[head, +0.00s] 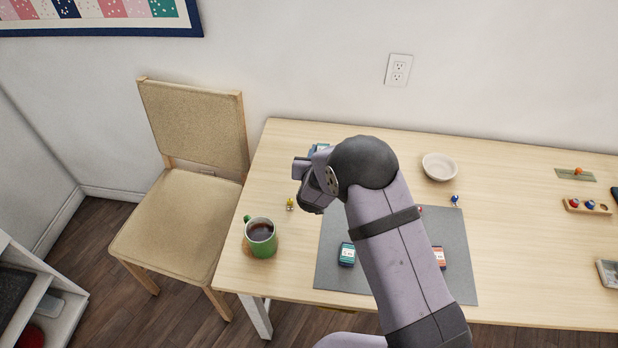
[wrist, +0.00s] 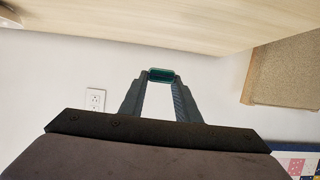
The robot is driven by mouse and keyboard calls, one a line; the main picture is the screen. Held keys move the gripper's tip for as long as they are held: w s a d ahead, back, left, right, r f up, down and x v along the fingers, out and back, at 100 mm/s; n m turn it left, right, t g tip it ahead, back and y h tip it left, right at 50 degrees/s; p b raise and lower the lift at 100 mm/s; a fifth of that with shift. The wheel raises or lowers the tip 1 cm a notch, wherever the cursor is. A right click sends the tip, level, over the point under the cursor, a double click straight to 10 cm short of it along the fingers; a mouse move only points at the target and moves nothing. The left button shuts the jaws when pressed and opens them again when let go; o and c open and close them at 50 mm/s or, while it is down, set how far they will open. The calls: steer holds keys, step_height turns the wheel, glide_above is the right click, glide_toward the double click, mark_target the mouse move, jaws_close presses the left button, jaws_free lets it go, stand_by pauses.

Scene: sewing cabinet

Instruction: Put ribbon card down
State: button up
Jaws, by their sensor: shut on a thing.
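In the wrist view my gripper (wrist: 161,80) is shut on a small teal-edged card (wrist: 161,73), the ribbon card, held between the two fingertips. It shows against the wall and table edge; whether it touches the table I cannot tell. In the head view my arm and wrist cover most of the gripper. A bluish patch (head: 319,148) shows just behind the wrist, over the far left of the table; it may be the held card.
A grey mat (head: 330,277) bears a teal card (head: 346,254) and an orange one (head: 438,257). A green mug (head: 261,239), a small yellow piece (head: 290,204), a blue-topped piece (head: 455,199) and a white bowl (head: 439,168) stand around. The table's back left looks mostly clear.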

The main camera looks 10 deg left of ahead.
steer(key=a, duration=0.2)
steer(key=s+a, duration=0.1)
steer(key=a, duration=0.1)
steer(key=shift+f+p, duration=0.95)
steer(key=shift+f, duration=4.05)
steer(key=shift+d+f+b, duration=0.1)
steer(key=shift+f+b, duration=0.15)
steer(key=shift+b, duration=0.05)
steer(key=shift+s+f, duration=0.15)
